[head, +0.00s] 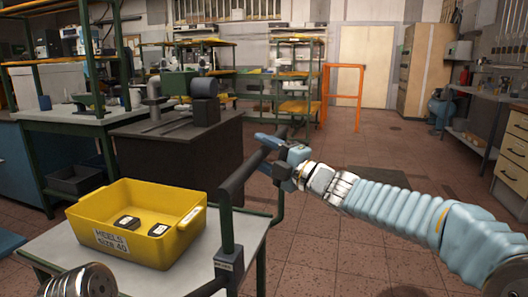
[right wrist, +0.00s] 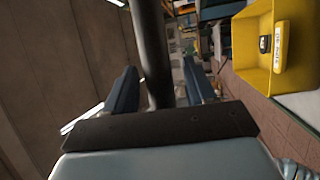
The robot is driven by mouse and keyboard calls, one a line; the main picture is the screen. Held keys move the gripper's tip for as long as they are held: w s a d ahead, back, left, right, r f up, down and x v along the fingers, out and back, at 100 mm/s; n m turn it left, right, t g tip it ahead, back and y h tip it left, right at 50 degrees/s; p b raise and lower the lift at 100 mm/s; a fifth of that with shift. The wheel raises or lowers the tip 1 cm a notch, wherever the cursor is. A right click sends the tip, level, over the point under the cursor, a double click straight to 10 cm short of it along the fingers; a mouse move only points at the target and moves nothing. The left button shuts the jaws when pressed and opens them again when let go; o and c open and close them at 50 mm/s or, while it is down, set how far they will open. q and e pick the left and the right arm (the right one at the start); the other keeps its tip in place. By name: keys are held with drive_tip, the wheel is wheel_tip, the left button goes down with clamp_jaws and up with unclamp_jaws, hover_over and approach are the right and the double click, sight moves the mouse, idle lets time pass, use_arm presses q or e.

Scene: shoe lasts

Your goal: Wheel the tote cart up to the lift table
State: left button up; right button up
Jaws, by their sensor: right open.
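The tote cart (head: 213,252) has a pale grey top and a dark push handle (head: 245,174) along its right side. A yellow tote (head: 140,224) marked "HEELS SIZE 40" stands on it with two small dark pieces inside. My right gripper (head: 277,152) is at the far end of the handle. In the right wrist view, the open fingers (right wrist: 157,88) stand on either side of the dark bar (right wrist: 155,45), with gaps visible. The yellow tote also shows there (right wrist: 255,45). My left gripper is out of view. I cannot pick out the lift table with certainty.
A dark cabinet (head: 180,155) with a grey machine on top stands just beyond the cart. A green-framed workbench (head: 75,125) is at the left. An orange frame (head: 342,97) and shelves are at the back. The tiled floor (head: 340,245) right of the cart is open.

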clamp_jaws()
idle(0.3)
